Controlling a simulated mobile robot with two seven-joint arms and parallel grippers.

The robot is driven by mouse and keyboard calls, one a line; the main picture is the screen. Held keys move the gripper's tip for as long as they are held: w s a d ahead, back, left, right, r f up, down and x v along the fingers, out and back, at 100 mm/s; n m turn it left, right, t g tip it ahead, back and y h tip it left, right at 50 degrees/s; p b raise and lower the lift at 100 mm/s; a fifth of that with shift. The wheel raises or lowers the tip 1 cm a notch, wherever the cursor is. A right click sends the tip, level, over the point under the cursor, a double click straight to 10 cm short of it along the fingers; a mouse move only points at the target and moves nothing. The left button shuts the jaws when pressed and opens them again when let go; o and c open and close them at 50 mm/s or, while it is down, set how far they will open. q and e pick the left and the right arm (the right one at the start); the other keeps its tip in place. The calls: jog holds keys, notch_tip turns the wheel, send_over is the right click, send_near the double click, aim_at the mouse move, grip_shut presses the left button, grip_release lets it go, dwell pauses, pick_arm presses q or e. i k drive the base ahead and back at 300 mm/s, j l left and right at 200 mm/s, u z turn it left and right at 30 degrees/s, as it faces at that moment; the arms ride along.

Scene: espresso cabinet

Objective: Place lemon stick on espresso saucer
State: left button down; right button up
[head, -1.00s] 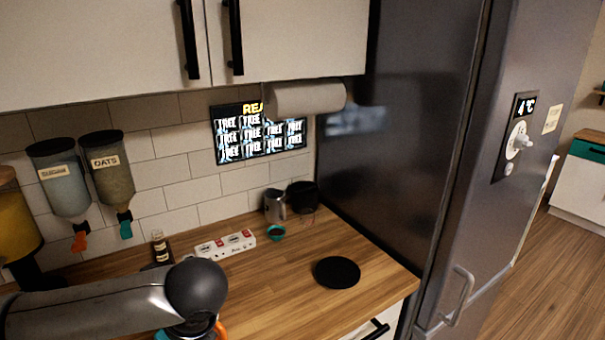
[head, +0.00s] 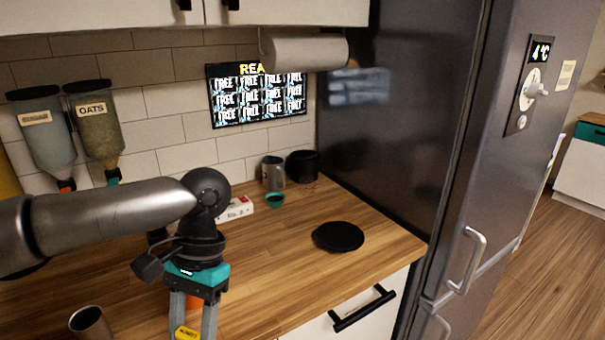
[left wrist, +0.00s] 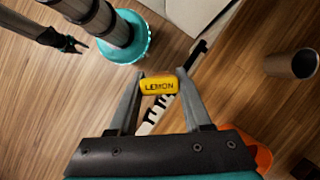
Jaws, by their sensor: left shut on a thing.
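My left gripper (head: 192,330) is shut on the yellow lemon stick (head: 187,333), held above the front part of the wooden counter. In the left wrist view, the lemon stick (left wrist: 158,86) shows its LEMON label between the two grey fingertips (left wrist: 158,84). A flat black round disc (head: 338,237) lies on the counter to the right, well apart from the gripper. A small teal cup (head: 275,201) with dark contents stands further back. I cannot tell for sure which thing is the espresso saucer. A dark gripper-like part (left wrist: 70,44), perhaps my right gripper, shows small in the left wrist view.
A metal cup (head: 90,324) stands at the front left. A metal jug (head: 273,172) and a black container (head: 302,166) stand at the back by the dark fridge (head: 400,110). A white-and-red box (head: 236,208) lies partly behind my arm. The counter around the disc is clear.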

aim_at(339, 236)
jog(key=i+l, duration=0.15)
jog(key=l, duration=0.2)
jog(key=i+l, duration=0.15)
jog(key=l, duration=0.25)
jog(key=i+l, duration=0.15)
jog(key=l, duration=0.2)
jog(key=i+l, duration=0.15)
jog(key=l, duration=0.2)
